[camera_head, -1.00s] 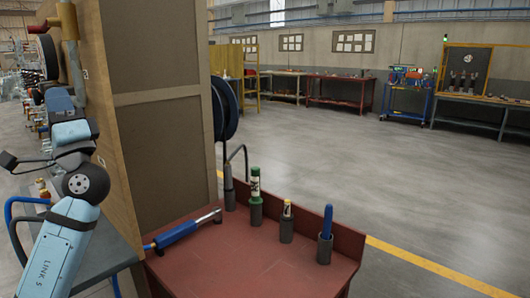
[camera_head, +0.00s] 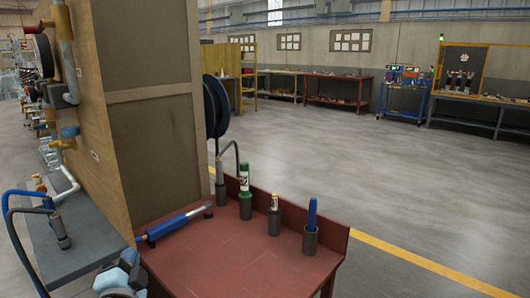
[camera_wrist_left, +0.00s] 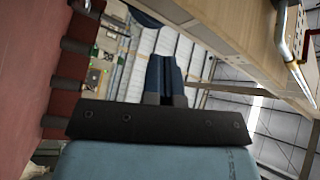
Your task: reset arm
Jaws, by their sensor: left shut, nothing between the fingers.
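My left arm shows low in the head view, with light blue and dark parts at the bottom edge, in front of the red table's left corner. The left gripper (camera_head: 128,262) is small and partly cut off there. In the left wrist view its two dark fingers (camera_wrist_left: 166,78) stand side by side, shut, with nothing visible between them. The gripper's dark mounting plate and light blue body fill the bottom of that view. My right gripper is not in view.
A grey bench (camera_head: 85,238) and wooden panel (camera_head: 152,150) stand left. Floor right is open.

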